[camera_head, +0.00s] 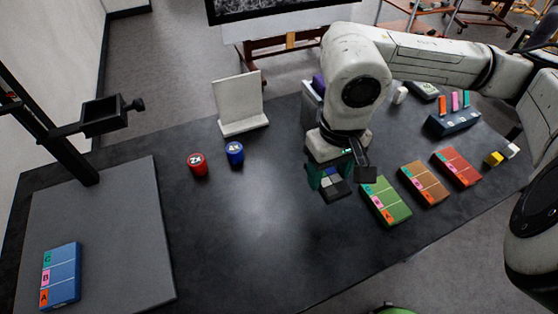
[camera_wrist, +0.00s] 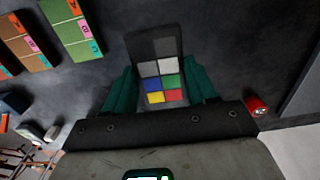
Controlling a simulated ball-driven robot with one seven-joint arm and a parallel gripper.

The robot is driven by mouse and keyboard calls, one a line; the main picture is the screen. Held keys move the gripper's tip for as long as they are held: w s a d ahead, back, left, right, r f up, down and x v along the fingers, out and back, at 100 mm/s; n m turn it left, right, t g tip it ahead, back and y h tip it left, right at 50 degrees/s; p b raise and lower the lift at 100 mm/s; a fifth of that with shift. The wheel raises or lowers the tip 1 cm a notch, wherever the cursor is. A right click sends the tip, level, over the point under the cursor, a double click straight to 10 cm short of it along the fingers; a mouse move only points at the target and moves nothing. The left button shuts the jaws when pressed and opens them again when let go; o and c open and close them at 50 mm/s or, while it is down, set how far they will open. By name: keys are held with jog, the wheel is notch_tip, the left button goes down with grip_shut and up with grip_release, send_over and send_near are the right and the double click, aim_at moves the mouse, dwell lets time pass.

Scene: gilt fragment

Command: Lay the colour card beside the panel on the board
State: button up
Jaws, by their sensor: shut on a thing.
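My gripper (camera_head: 328,172) is over the middle of the dark table, with teal fingers on both sides of the colour card (camera_wrist: 158,70). The card shows grey, white, blue, green, yellow and red patches in the wrist view. In the head view its dark and pale end (camera_head: 336,190) shows below the fingers and the rest is hidden. I cannot tell its exact height above the table. The grey board (camera_head: 110,225) lies at the left. A blue panel (camera_head: 61,275) with A, B, C labels lies on the board's near left part, well away from my gripper.
A black stand (camera_head: 105,112) rises at the board's back. Red (camera_head: 198,165) and blue (camera_head: 235,153) cans and a white angled stand (camera_head: 242,108) are between board and gripper. Green (camera_head: 386,202), brown (camera_head: 424,183) and red (camera_head: 457,167) panels lie right. The front middle table is clear.

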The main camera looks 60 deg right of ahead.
jog(key=w+d+f+p, duration=0.3)
jog(key=w+d, duration=0.1)
jog(key=w, duration=0.3)
send_over(296, 171)
jog(key=f, duration=0.5)
jog(key=shift+s+a+f+p, duration=0.15)
jog(key=shift+a+f+p, duration=0.1)
jog(key=shift+p, duration=0.1)
jog(key=shift+w+d+f+p, duration=0.2)
jog(key=shift+w+f+p, duration=0.1)
jog(key=shift+f, duration=0.25)
notch_tip(296, 171, down, 2)
jog(key=shift+s+f+p, duration=0.1)
jog(key=shift+f+p, duration=0.05)
jog(key=shift+p, duration=0.35)
jog(key=shift+f, duration=0.25)
jog(key=shift+f+b, duration=0.2)
jog(key=shift+b, duration=0.1)
jog(key=o, duration=1.1)
jog(key=shift+r, duration=0.1)
jog(key=shift+c, duration=0.2)
jog(key=shift+r, duration=0.1)
